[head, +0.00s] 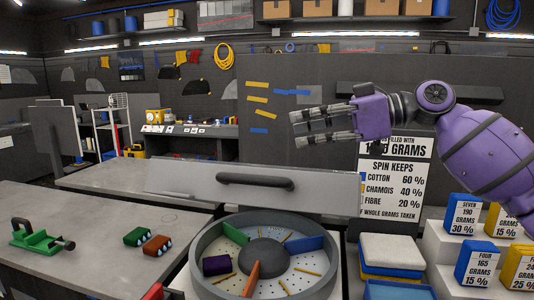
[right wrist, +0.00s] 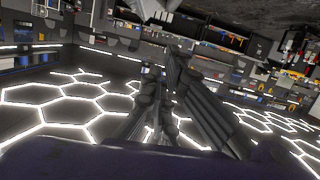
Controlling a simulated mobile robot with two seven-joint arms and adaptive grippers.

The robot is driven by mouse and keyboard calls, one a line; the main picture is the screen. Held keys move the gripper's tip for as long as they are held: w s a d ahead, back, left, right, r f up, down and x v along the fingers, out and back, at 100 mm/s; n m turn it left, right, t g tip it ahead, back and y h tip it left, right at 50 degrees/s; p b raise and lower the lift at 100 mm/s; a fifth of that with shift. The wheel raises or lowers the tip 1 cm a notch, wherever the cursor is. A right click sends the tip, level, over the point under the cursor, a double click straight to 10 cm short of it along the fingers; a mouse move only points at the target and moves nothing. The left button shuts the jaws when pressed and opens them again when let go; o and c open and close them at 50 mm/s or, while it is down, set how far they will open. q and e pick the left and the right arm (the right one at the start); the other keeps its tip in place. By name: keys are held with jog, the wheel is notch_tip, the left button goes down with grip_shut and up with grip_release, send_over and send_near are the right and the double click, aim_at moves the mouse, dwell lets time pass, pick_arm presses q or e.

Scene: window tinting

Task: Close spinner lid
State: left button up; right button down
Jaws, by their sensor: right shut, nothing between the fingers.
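The spinner (head: 197,262) is a round grey drum at the bottom centre of the head view, open at the top. Inside are a dark central hub (head: 264,257), coloured dividers and a dark purple block (head: 217,265). A flat grey panel, apparently the lid (head: 190,183), stands upright behind the drum with a black bar handle (head: 255,181). My purple right gripper (head: 298,127) reaches in from the right, above and behind the drum, apart from lid and handle. It is shut and empty. Its dark fingers also show in the right wrist view (right wrist: 165,90). My left gripper is out of view.
A grey table (head: 80,225) at left carries a green clamp (head: 40,236) and green and red-brown blocks (head: 157,245). A sign (head: 395,175) stands behind the drum at right. Stacked pads (head: 392,252) and labelled boxes (head: 476,268) crowd the right side.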

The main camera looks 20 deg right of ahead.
jog(key=x, duration=0.3)
jog(key=p+x, duration=0.1)
jog(key=x, duration=0.5)
jog(key=shift+a+r+p, duration=0.25)
jog(key=shift+r+p, duration=0.05)
jog(key=f, duration=0.3)
jog(key=shift+w+a+f, duration=0.15)
jog(key=shift+w+f, duration=0.05)
jog(key=shift+f, duration=0.55)
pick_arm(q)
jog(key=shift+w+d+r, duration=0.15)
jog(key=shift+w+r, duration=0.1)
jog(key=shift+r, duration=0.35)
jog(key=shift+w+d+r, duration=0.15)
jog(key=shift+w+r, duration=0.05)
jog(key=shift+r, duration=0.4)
pick_arm(e)
jog(key=shift+f, duration=0.1)
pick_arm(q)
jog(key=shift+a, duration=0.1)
